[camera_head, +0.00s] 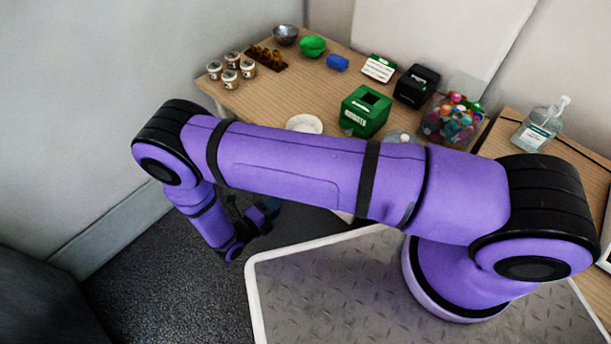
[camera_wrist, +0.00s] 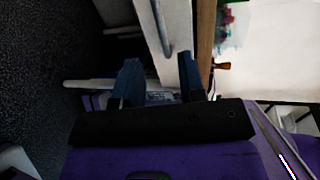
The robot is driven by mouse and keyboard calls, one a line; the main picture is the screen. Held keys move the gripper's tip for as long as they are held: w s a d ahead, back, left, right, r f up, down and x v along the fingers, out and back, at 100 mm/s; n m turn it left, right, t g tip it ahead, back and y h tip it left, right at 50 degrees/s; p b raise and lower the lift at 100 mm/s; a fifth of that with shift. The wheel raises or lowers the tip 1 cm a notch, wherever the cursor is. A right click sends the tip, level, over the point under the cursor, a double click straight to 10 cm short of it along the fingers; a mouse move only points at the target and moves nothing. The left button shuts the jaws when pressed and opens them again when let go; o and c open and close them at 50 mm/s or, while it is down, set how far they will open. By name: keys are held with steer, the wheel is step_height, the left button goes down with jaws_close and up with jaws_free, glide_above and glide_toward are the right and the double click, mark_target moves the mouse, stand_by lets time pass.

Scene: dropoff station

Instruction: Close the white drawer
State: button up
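In the wrist view, a white drawer front (camera_wrist: 180,42) with a curved grey handle (camera_wrist: 161,28) stands beside the wooden table edge. My gripper (camera_wrist: 159,62) shows two blue fingers spread apart with nothing clearly held between them. The fingers point toward the white front and its handle; I cannot tell whether they touch. In the head view my gripper (camera_head: 264,213) is low beside the table, over the dark floor. The drawer is mostly hidden there behind my purple arm and the table top. How far the drawer is out cannot be told.
The wooden table (camera_head: 268,103) holds jars (camera_head: 231,78), a white plate (camera_head: 304,124), a green box (camera_head: 365,110), a black device (camera_head: 417,86) and a candy container (camera_head: 452,120). Dark floor (camera_head: 150,275) is free left of my base. A wall (camera_head: 90,90) stands at left.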

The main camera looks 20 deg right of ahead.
steer(key=x, duration=1)
steer(key=shift+w+d+f, duration=0.1)
steer(key=shift+w+d, duration=0.1)
steer(key=shift+d, duration=0.15)
steer(key=shift+c, duration=0.5)
jaws_close()
